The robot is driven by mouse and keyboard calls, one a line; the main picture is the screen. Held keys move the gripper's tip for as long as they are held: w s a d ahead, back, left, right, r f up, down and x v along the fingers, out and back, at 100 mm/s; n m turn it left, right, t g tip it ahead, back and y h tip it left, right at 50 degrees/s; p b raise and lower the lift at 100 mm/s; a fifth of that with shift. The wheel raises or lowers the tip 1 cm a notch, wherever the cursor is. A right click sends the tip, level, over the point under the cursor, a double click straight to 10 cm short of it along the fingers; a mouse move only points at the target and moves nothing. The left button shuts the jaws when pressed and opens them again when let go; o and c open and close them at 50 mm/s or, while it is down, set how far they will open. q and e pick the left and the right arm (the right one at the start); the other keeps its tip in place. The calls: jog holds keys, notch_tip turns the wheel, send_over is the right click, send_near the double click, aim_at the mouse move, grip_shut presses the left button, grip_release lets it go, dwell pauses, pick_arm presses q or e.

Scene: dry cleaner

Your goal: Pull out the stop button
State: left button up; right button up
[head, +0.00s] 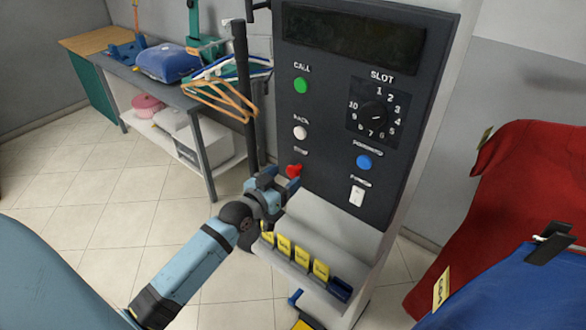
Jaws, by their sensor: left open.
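The red stop button (293,171) sits at the lower left of the dark control panel (318,128), under a small white label. My left gripper (281,181) is at the button, just below and left of it, with its fingers open and pointing at the panel. I cannot tell whether a finger touches the button. The button's lower edge is partly hidden by the gripper. My right gripper is not in view.
The panel also holds a green button (300,85), a white button (300,132), a blue button (364,162), a slot dial (374,112) and a white switch (357,195). A ledge with yellow tags (302,257) juts out below. Red garments (520,180) hang at right.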

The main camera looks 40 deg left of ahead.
aim_at(291, 173)
pick_arm(q)
jog(key=shift+w+d+r, duration=0.1)
jog(key=shift+w+d, duration=0.05)
jog(key=shift+w, duration=0.45)
jog(key=shift+w+d, duration=0.1)
jog(key=shift+w, duration=1.15)
